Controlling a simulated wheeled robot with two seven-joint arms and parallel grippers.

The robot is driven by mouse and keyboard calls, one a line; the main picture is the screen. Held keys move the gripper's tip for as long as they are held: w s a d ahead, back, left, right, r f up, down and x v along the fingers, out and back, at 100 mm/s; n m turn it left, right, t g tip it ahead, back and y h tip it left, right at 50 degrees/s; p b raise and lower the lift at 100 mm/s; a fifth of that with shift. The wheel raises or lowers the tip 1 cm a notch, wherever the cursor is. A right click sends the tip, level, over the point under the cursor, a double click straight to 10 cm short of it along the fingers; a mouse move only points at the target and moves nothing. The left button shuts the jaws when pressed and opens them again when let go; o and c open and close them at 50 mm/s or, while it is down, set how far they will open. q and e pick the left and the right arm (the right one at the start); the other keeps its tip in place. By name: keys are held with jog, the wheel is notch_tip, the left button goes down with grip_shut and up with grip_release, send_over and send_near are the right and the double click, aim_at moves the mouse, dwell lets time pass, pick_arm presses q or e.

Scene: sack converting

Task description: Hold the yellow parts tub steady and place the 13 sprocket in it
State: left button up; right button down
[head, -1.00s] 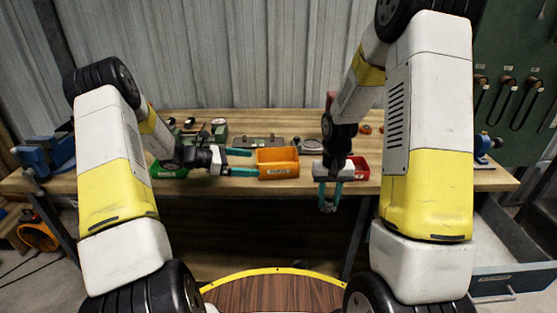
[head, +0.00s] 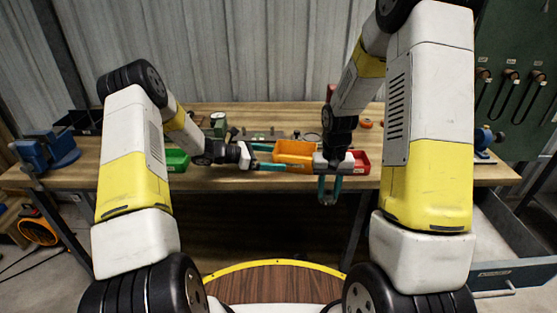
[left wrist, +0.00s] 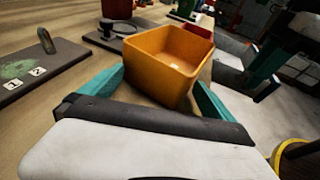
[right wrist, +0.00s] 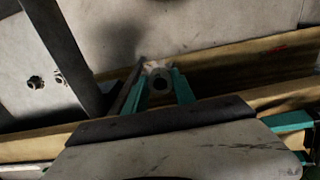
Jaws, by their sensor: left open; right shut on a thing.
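The yellow parts tub (head: 295,148), orange-yellow and empty as far as I can see, stands on the bench near its front edge. In the left wrist view the tub (left wrist: 165,68) sits between the spread teal fingers of my left gripper (left wrist: 157,104), with a gap at its left side. In the head view my left gripper (head: 267,157) reaches it from the left. My right gripper (head: 329,190) points down just in front of the bench, right of the tub. In the right wrist view it is shut on a small grey ring-like part, the sprocket (right wrist: 159,82); its number is not readable.
A red bin (head: 361,161) stands right of the tub, close behind my right gripper. A green bin (head: 177,160) is at the left, partly behind my left arm. A blue vise (head: 47,153) is at the bench's left end. Small parts lie behind the tub.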

pick_arm(q)
jog(key=shift+w+d+f, duration=0.1)
jog(key=shift+d, duration=0.2)
jog(key=shift+c, duration=0.2)
grip_shut()
dwell(0.3)
